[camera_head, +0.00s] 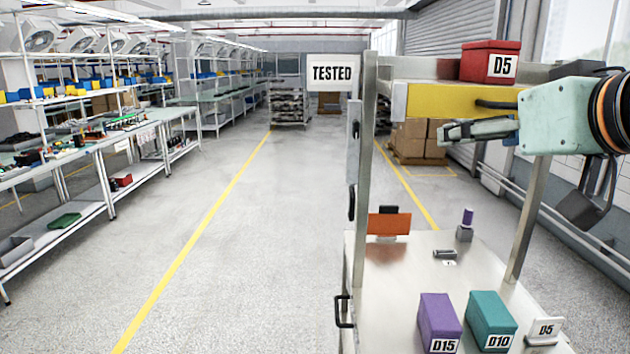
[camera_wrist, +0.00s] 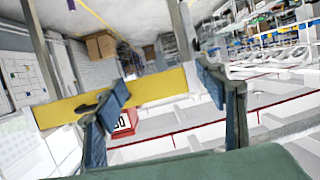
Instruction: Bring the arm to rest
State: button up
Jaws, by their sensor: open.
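My gripper (camera_head: 455,131) is at the right of the head view, held level in the air beside the trolley's upper shelf, just below the yellow panel (camera_head: 440,100) with a dark handle. In the wrist view my gripper (camera_wrist: 165,90) has its two fingers spread wide with nothing between the tips. The red D5 block (camera_head: 490,60) sits on the upper shelf, above my gripper in the head view. The red block also shows in the wrist view (camera_wrist: 125,126), partly behind the left finger. The yellow panel crosses the wrist view too (camera_wrist: 160,88).
The trolley's lower deck (camera_head: 400,270) bears a purple D15 block (camera_head: 438,320), a teal D10 block (camera_head: 490,318), a D5 tag (camera_head: 545,330) and small parts. Trolley posts (camera_head: 530,215) stand close to my arm. A TESTED sign (camera_head: 332,73) hangs left. The aisle floor (camera_head: 240,240) is clear.

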jog(key=s+a+f+g, duration=0.3)
jog(key=f, duration=0.6)
jog(key=s+a+f+g, duration=0.3)
jog(key=a+f, duration=0.1)
jog(key=f, duration=0.6)
jog(key=s+a+f+g+h, duration=0.1)
jog(key=s+a+f+g, duration=0.1)
jog(key=f, duration=0.8)
jog(key=shift+s+a+m+g+p, duration=0.3)
jog(key=shift+s+a+g+p, duration=0.15)
jog(key=shift+s+a, duration=0.45)
